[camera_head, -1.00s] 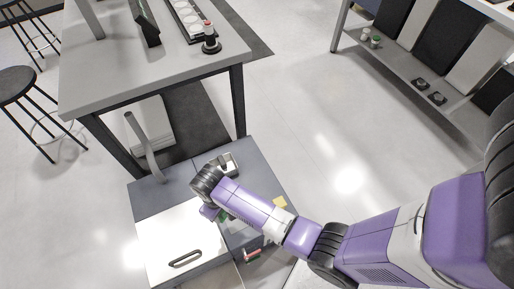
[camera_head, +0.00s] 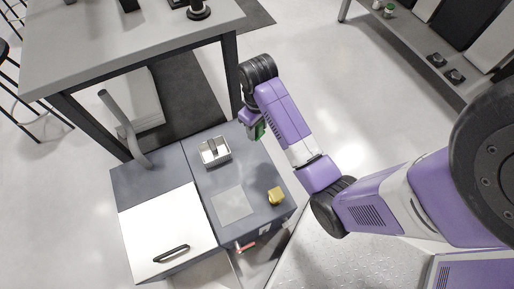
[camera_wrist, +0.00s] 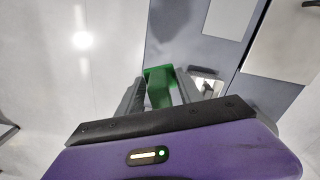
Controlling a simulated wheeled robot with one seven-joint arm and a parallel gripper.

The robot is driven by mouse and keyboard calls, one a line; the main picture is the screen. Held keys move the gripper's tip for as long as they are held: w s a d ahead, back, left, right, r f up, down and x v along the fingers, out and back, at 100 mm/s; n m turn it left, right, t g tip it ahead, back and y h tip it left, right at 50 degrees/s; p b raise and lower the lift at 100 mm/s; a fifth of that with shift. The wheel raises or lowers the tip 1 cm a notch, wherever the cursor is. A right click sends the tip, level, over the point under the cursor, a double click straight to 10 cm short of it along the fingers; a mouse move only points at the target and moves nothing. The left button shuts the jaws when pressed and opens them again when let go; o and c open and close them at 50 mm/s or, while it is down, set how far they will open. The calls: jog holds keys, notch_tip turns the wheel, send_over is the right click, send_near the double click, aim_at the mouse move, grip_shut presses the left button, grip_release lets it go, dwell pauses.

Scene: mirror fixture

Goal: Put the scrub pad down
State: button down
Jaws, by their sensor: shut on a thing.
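The green scrub pad (camera_wrist: 158,80) is between the fingers of my gripper (camera_wrist: 160,92) in the wrist view. My gripper is shut on it. In the head view, a green piece of the pad (camera_head: 260,131) shows below my gripper (camera_head: 254,128), by the far right edge of the dark grey worktop (camera_head: 195,182). I cannot tell its exact height above the worktop. A pale grey square (camera_head: 233,204) lies on the worktop, bare, nearer the front.
A small metal caddy (camera_head: 214,158) stands on the worktop, left of my gripper. A yellow block (camera_head: 276,196) sits near the right edge. A white lid with a handle (camera_head: 170,232) covers the left front. A faucet (camera_head: 119,125) rises behind it. A table (camera_head: 130,45) stands behind.

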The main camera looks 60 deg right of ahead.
notch_tip(320, 180, down, 18)
jog(key=b, duration=0.4)
jog(key=shift+f+b, duration=0.1)
jog(key=shift+b, duration=0.2)
jog(key=c, duration=0.8)
grip_release()
jog(key=shift+o, duration=0.2)
